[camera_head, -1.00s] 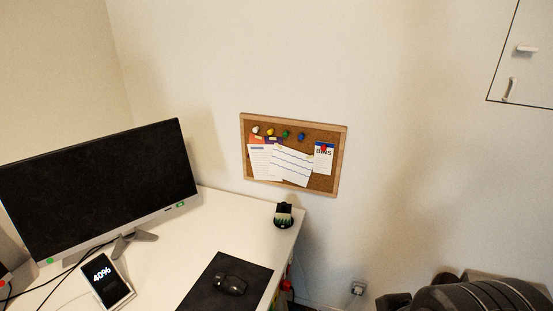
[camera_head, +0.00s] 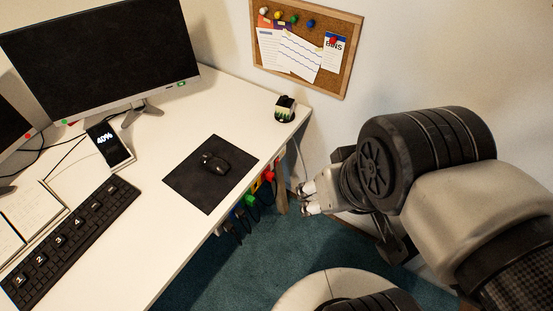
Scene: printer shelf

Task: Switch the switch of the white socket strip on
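The white desk (camera_head: 160,120) carries a monitor (camera_head: 100,55), a keyboard (camera_head: 70,243), a mouse (camera_head: 214,162) on a dark mat (camera_head: 192,188) and a small black holder (camera_head: 285,108) at its corner. Dark cables hang below the plugs. Teal carpet (camera_head: 255,258) lies clear between desk and arm.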

